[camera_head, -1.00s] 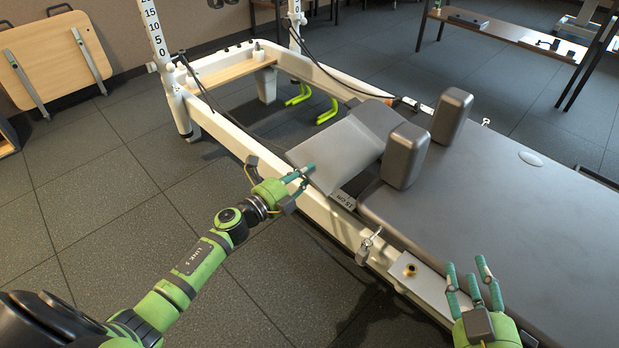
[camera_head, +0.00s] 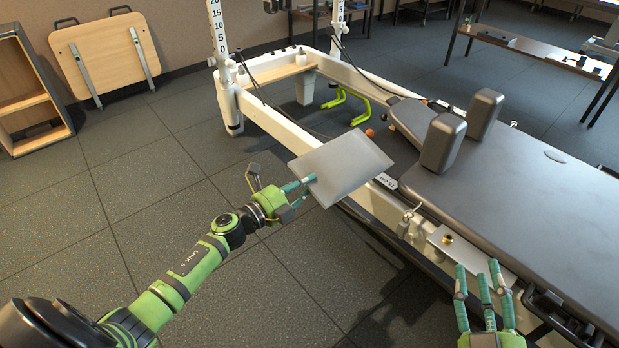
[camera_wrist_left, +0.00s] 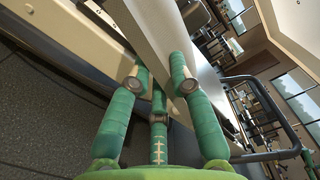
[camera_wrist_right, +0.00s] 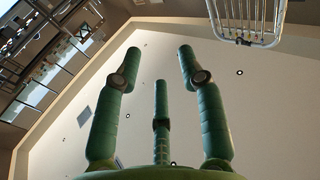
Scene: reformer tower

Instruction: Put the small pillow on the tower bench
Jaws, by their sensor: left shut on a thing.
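The small pillow (camera_head: 341,166) is a flat grey square. My left gripper (camera_head: 303,187) is shut on its near left edge and holds it in the air beside and partly over the reformer's near rail. In the left wrist view the pillow (camera_wrist_left: 150,35) runs up from between the green fingers (camera_wrist_left: 163,90). The tower bench (camera_head: 283,71) is a wooden-topped board between the two white tower posts at the far end of the frame. My right gripper (camera_head: 474,272) is open and empty at the lower right, near the reformer's side; the right wrist view shows its fingers (camera_wrist_right: 158,70) spread, with nothing between them.
The reformer carriage (camera_head: 510,180) with two shoulder rests (camera_head: 443,143) lies to the right. White posts (camera_head: 224,60) stand at the frame's far end. A folded wooden board (camera_head: 105,55) and a shelf (camera_head: 22,95) are at the left wall. Floor at left is clear.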

